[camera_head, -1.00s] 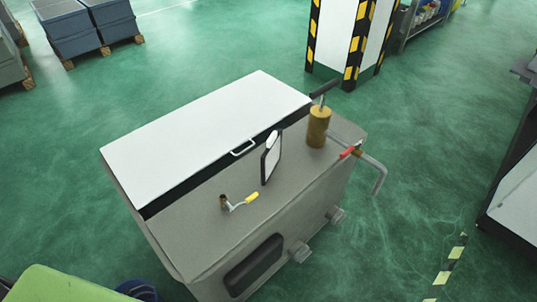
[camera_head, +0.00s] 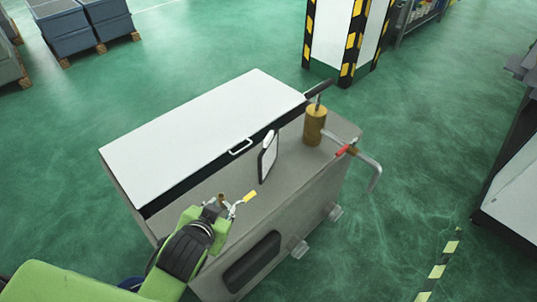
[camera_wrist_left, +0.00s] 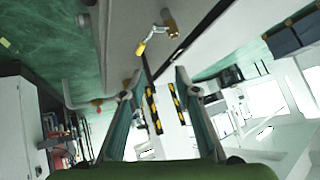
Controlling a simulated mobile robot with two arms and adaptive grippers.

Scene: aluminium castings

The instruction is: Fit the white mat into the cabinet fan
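I cannot clearly make out a white mat or a cabinet fan. A grey cabinet-like machine (camera_head: 315,185) with a large white top panel (camera_head: 200,130) fills the middle of the head view. A small white panel with a dark rim (camera_head: 268,158) stands upright on its grey top. My left gripper (camera_head: 228,206) is over the near edge of this top, close to a small valve with a yellow handle (camera_head: 248,197). In the left wrist view, its fingers (camera_wrist_left: 158,82) are apart with nothing between them, and the valve (camera_wrist_left: 148,42) is ahead. My right gripper is not in view.
A brass cylinder (camera_head: 315,125) and a bent pipe with a red part (camera_head: 368,165) stand at the machine's right end. Behind is a pillar with yellow-black stripes (camera_head: 348,40). Blue-grey crates (camera_head: 85,25) are at the back left.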

